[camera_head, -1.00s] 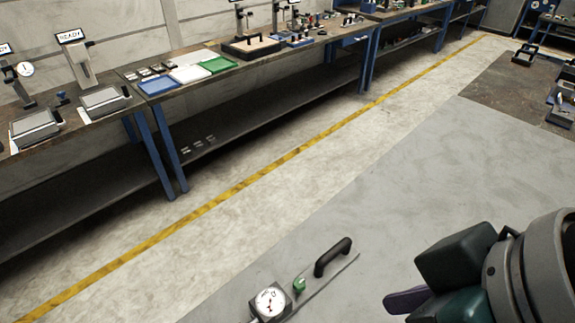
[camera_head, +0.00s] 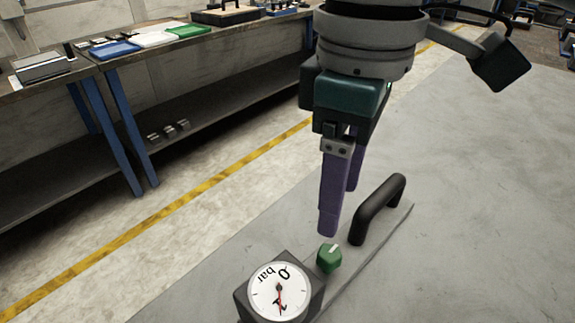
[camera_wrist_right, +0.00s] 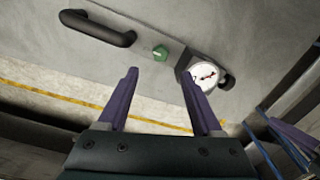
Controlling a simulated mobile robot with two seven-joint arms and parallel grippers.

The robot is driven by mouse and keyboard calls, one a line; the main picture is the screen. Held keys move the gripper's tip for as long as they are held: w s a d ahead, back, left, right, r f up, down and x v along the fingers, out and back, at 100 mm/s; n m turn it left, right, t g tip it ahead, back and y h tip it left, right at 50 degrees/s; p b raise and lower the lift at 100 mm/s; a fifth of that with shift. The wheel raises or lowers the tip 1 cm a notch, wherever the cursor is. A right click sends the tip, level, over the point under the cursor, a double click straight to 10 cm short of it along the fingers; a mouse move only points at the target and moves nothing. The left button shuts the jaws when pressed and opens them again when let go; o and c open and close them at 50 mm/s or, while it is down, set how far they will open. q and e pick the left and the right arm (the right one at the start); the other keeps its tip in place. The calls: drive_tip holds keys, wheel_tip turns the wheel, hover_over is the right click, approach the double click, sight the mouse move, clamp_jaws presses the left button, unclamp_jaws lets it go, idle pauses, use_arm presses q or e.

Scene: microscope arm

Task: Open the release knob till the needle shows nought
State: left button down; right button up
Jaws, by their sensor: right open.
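A green release knob (camera_head: 329,258) with a pale mark on top sits on a grey panel (camera_head: 366,258). It also shows in the right wrist view (camera_wrist_right: 160,52). A round white gauge (camera_head: 279,291) in a dark block is beside the knob. Its dial shows "0" and "bar", turned over in the head view. The red needle lies away from the "0", on the near side of the dial; its exact reading is too small to tell. My right gripper (camera_head: 340,210), with purple fingers, is open and empty above the knob, apart from it.
A black bar handle (camera_head: 378,209) stands on the panel right behind the knob, close to my right fingers. A workbench (camera_head: 80,62) with blue, white and green trays runs along the wall. The grey floor to the right is clear.

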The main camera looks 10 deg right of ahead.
sight(331, 253)
wheel_tip(331, 253, down, 10)
drive_tip(key=shift+s+r+b, duration=0.1)
drive_tip(key=shift+r+b, duration=0.15)
drive_tip(key=shift+b, duration=0.4)
clamp_jaws()
